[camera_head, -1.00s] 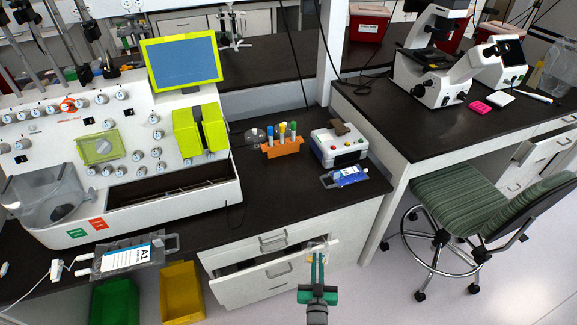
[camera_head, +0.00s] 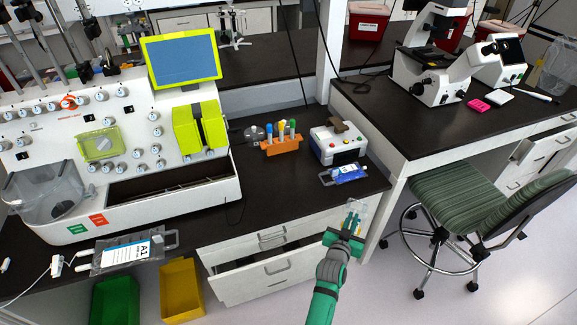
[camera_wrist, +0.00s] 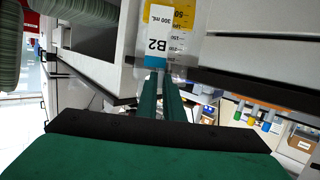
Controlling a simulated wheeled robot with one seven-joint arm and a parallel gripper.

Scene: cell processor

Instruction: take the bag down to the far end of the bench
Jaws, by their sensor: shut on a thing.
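My gripper (camera_head: 352,222) is in front of the bench's right end, beside the drawers. In the wrist view its green fingers (camera_wrist: 167,90) are shut on a clear bag (camera_wrist: 180,45) with a white label reading B2. In the head view the held bag (camera_head: 362,207) is small and partly hidden by the fingers. The black bench top (camera_head: 260,197) runs from the big white machine to its right end. Another bag (camera_head: 127,252), labelled A1, lies on the bench's left front. A blue bag (camera_head: 347,174) lies near the right end.
An orange rack of tubes (camera_head: 281,146) and a white device with buttons (camera_head: 338,146) stand on the bench. A drawer (camera_head: 265,277) below sticks out. Green (camera_head: 115,302) and yellow (camera_head: 181,292) bins stand below left. A green chair (camera_head: 463,195) is at right.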

